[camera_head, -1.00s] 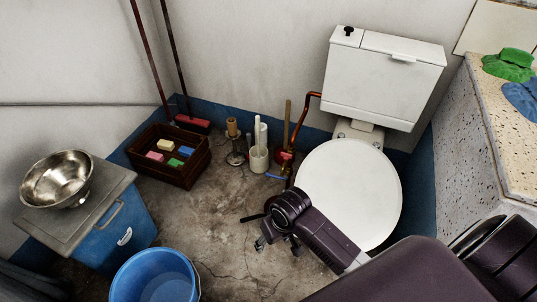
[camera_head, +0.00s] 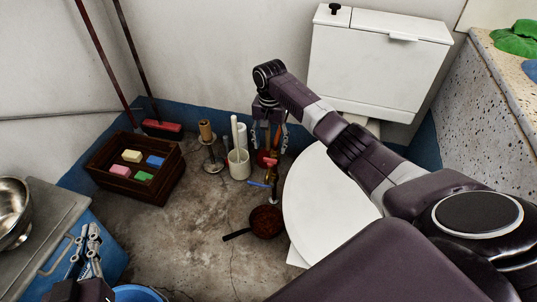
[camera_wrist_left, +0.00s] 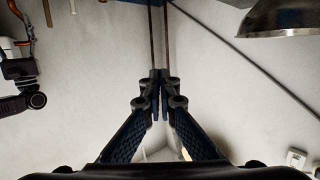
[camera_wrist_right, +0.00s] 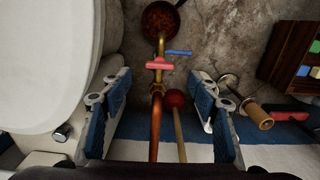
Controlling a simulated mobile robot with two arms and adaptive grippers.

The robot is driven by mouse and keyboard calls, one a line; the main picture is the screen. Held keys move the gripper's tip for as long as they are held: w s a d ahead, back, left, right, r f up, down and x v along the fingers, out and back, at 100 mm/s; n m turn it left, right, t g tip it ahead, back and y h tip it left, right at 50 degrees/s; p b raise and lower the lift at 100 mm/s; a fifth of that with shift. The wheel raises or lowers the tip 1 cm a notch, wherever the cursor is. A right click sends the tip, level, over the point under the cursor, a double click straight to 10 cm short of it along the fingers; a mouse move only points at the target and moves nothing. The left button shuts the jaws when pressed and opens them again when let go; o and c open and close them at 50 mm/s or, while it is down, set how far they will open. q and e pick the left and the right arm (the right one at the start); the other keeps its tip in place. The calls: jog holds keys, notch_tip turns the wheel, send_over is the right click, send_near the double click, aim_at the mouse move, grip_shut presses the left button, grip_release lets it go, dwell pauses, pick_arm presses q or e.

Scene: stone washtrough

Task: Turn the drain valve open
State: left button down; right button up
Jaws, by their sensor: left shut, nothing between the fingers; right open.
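A copper and brass pipe (camera_wrist_right: 157,120) runs down beside the toilet. It carries a red lever (camera_wrist_right: 160,64), lying across the pipe, and a blue lever (camera_wrist_right: 178,52) lower down, pointing sideways. The head view shows the blue lever (camera_head: 259,184) low beside the pipe; I cannot tell which lever is the drain valve's. My right gripper (camera_head: 269,142) is open and points down above the levers; in its wrist view its fingers (camera_wrist_right: 160,78) stand either side of the pipe, apart from the red lever. My left gripper (camera_head: 88,240) is shut and empty at the lower left.
A brown pan (camera_head: 266,221) lies under the pipe. The toilet (camera_head: 325,205) stands close on the right. A plunger (camera_wrist_right: 175,98), brush holder (camera_head: 238,168), paper stand (camera_head: 207,135) and sponge crate (camera_head: 115,188) stand near. Bare floor lies in front.

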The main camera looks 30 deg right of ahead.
aim_at(270, 159)
jog(key=shift+w+d+r, duration=0.2)
jog(key=shift+d, duration=0.05)
notch_tip(270, 159, down, 4)
jog(key=shift+s+f+b, duration=0.1)
jog(key=shift+b, duration=0.85)
notch_tip(270, 159, down, 3)
jog(key=shift+f+b, duration=0.1)
jog(key=shift+b, duration=0.6)
pick_arm(q)
jog(key=s+d+r+t+h, duration=0.1)
jog(key=s+r+t+h, duration=0.2)
jog(key=r+t, duration=0.6)
jog(key=shift+s+d+r+t, duration=0.15)
jog(key=shift+s+r+t, duration=0.15)
jog(key=shift+r, duration=4.2)
pick_arm(e)
jog(key=shift+f, duration=0.1)
jog(key=shift+c, duration=0.6)
jog(key=c, duration=1)
